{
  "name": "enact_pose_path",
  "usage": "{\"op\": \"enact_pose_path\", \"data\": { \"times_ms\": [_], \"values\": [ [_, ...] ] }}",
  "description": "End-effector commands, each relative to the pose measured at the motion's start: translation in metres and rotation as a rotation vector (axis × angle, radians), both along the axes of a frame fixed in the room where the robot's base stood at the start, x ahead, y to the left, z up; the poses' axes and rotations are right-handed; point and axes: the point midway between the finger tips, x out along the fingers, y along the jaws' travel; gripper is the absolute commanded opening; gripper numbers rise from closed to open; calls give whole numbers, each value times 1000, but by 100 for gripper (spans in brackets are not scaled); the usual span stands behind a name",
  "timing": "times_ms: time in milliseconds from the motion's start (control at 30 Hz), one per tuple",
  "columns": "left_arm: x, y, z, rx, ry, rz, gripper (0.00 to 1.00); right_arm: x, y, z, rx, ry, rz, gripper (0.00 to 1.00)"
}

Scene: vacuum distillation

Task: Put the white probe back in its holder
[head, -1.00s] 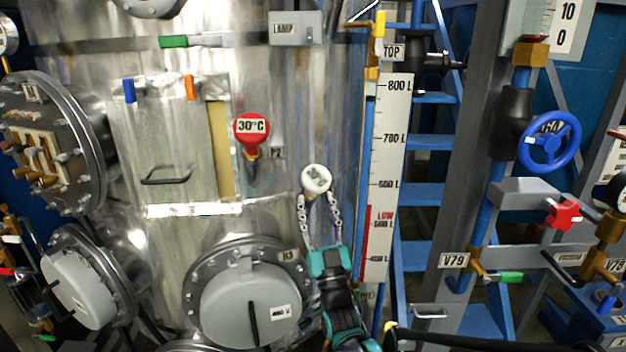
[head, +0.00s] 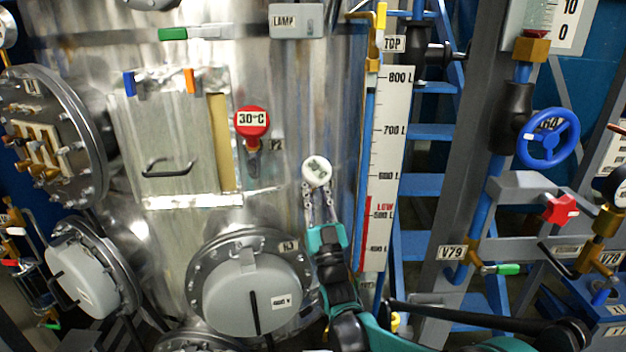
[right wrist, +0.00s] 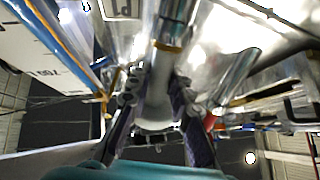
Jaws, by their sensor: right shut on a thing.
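The white probe (head: 317,171) has a round white head with a small dial and is in front of the tank wall, right of the red 30°C probe. My right gripper (head: 319,192) comes up from below, its two chain-like fingers close together under the head. In the right wrist view, the gripper (right wrist: 157,110) is shut on the white probe (right wrist: 157,100), which lies between the fingers. A metal tube with a brass ring (right wrist: 168,46) lines up beyond the probe there. I cannot tell whether the probe sits in it. My left gripper is not in view.
The red probe (head: 252,122) stands left, near the P2 label. The litre scale (head: 391,150) rises close on the right. A round grey hatch (head: 250,298) bulges below left. Blue steps (head: 427,194) and valve V79's piping stand further right.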

Motion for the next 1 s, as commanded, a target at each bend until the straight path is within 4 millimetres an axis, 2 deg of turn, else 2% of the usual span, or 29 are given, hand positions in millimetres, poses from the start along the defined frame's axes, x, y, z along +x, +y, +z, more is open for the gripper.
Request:
{"op": "enact_pose_path", "data": {
  "times_ms": [567,1000],
  "values": [
    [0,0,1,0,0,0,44,-1,0,1,0,0,0,0],
    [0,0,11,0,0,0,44,-11,-3,14,0,0,0,0]
  ]
}}
